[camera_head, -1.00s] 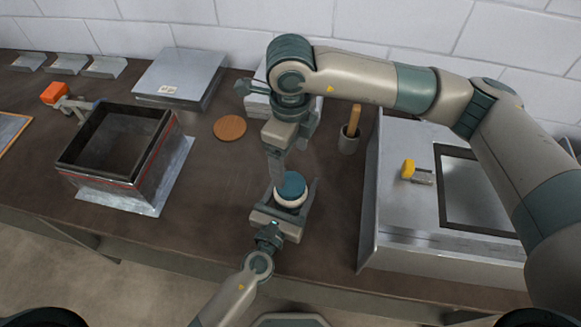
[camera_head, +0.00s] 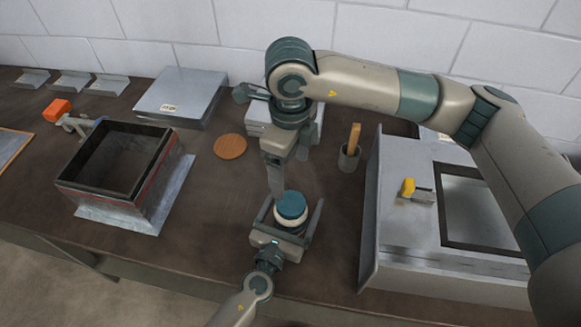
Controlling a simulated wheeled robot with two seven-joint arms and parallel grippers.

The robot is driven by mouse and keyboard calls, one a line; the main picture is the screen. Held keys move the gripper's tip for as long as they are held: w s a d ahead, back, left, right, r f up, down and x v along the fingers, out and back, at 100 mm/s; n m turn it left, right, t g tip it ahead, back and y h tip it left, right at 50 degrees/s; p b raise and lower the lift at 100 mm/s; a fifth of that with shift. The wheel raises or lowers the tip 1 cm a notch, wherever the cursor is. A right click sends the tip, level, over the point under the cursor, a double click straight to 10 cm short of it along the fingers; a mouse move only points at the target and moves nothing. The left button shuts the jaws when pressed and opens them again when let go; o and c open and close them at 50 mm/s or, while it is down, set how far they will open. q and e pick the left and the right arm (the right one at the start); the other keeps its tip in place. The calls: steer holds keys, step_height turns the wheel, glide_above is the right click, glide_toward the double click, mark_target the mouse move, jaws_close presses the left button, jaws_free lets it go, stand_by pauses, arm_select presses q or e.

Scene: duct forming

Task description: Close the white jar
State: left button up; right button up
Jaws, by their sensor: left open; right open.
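The white jar (camera_head: 289,225) stands upright near the table's front edge, with a blue lid (camera_head: 291,205) on top. The lid looks level, but I cannot tell how tightly it sits. My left gripper (camera_head: 290,217) comes from the front and is open, with one finger on each side of the jar; contact is unclear. My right gripper (camera_head: 288,178) points down just above and behind the lid. It is open and empty, with one finger tip close to the lid's left edge.
An open-topped dark box (camera_head: 150,185) stands at left. A round wooden disc (camera_head: 230,146) lies behind the jar. A grey cup (camera_head: 349,158) with a wooden handle stands behind right. A large metal housing (camera_head: 410,240) is at right. The table between box and jar is clear.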

arm_select(q)
steer(key=shift+s, duration=0.1)
steer(key=b+v, duration=0.3)
steer(key=v, duration=0.4)
steer(key=b+v, duration=0.2)
steer(key=v, duration=0.6)
steer(key=shift+s+a+f+b, duration=0.1)
steer(key=shift+s+f+b, duration=0.2)
steer(key=shift+b, duration=0.1)
arm_select(e)
glide_above(290, 202)
step_height(290, 202, down, 6)
steer(key=shift+r, duration=0.1)
arm_select(q)
steer(key=shift+s+a+r, duration=0.25)
steer(key=shift+s+a, duration=0.1)
steer(key=shift+s, duration=0.4)
arm_select(e)
steer(key=shift+f, duration=0.25)
